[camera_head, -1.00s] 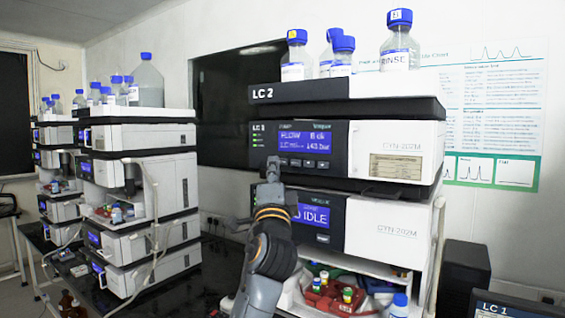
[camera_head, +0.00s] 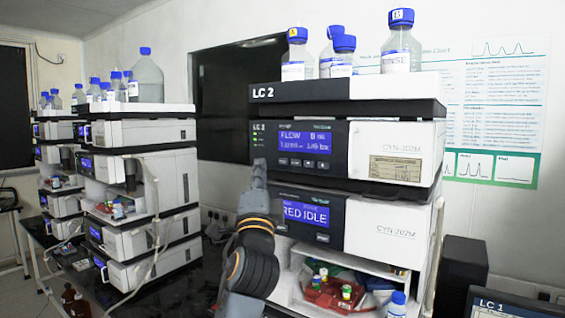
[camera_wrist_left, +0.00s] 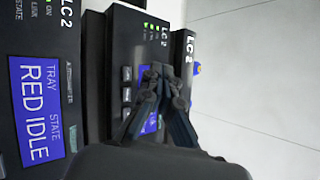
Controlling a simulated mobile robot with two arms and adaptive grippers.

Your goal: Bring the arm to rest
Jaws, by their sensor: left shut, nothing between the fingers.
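My left gripper (camera_head: 259,172) is up in front of the LC 2 stack (camera_head: 395,153), at the left edge of its fronts. Its fingers are shut and empty. In the left wrist view the shut fingers (camera_wrist_left: 157,75) overlap the pump module's panel and hide part of its blue screen. The pump panel (camera_head: 300,144) shows a lit FLOW display. The module below it (camera_head: 305,212) reads RED IDLE, also legible in the left wrist view (camera_wrist_left: 36,110). I cannot tell whether the fingertips touch the panel. My right gripper is not in view.
Blue-capped bottles (camera_head: 401,45) stand on top of the LC 2 stack. An open bay (camera_head: 330,290) with a red tray and vials is below. Another instrument stack (camera_head: 150,190) with tubing stands at the left on the dark bench. A monitor (camera_head: 505,303) is at the lower right.

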